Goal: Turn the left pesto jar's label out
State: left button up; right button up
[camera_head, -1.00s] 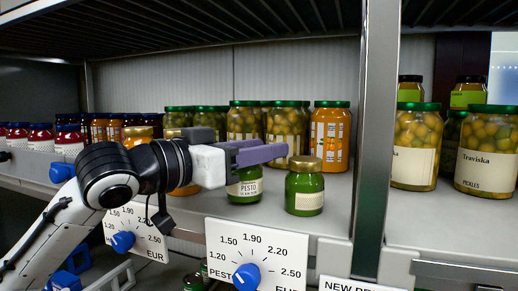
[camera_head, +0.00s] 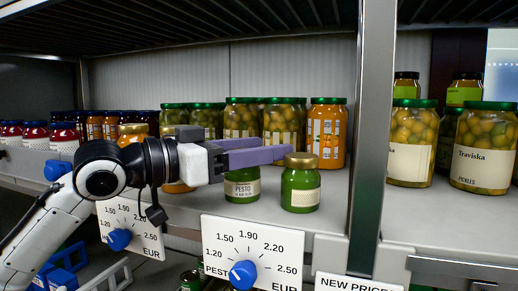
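The left pesto jar (camera_head: 242,187) is small and green and stands upright on the shelf near its front edge. Its cream label, reading PESTO, faces the front. Its lid is hidden behind the purple fingers of my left gripper (camera_head: 255,152), which reach across the jar's top from the left. I cannot tell whether the fingers touch the lid or how far apart they are. The right pesto jar (camera_head: 300,187), with a gold lid, stands close beside it, its label turned somewhat to the right. The front fingertip reaches this jar's lid in the picture. My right gripper is out of view.
Taller jars with green lids (camera_head: 285,122) and an orange jar (camera_head: 327,135) stand behind. A metal post (camera_head: 375,130) rises at the right. A price dial board (camera_head: 262,245) hangs in front below the shelf edge. Jars with red contents (camera_head: 35,135) stand far left.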

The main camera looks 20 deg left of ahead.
pick_arm(q)
jog(key=shift+f, duration=0.1)
jog(key=shift+s+a, duration=0.15)
jog(key=b+v, duration=0.3)
jog(key=v, duration=0.5)
jog(key=shift+s+a+f, duration=0.15)
jog(key=shift+s, duration=0.05)
jog(key=shift+s+a+r+b, duration=0.2)
jog(key=shift+s+a+b, duration=0.2)
jog(key=shift+s, duration=0.2)
